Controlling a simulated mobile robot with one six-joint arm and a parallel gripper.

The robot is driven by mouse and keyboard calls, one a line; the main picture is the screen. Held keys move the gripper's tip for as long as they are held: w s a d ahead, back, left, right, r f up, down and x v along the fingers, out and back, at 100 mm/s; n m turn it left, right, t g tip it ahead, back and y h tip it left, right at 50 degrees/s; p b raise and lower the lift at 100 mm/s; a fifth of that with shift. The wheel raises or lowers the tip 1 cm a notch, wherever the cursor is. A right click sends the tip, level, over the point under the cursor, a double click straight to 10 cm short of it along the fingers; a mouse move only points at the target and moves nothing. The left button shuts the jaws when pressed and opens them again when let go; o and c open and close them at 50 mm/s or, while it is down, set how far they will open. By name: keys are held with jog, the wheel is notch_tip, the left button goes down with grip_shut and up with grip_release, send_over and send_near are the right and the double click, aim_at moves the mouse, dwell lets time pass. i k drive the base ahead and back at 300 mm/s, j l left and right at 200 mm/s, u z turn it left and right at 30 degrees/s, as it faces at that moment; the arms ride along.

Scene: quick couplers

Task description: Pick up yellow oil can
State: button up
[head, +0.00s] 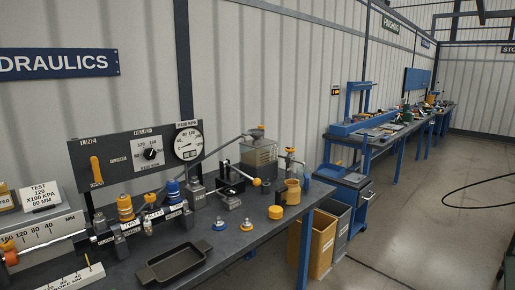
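A yellow can-like vessel (293,191), which looks like the yellow oil can, stands upright near the right end of the workbench (225,262). A grey and brass fitting rises directly behind it in the picture, and I cannot tell whether it is part of the can. A short yellow round piece (275,212) sits on the bench in front and to the left of it. My gripper is not in view.
A lever with a yellow ball knob (257,182) is close to the can's left. A black tray (170,263) lies at the front edge. Open floor (420,225) lies to the right.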

aim_at(291, 191)
jog(key=i+z, duration=0.2)
jog(key=i, duration=1.5)
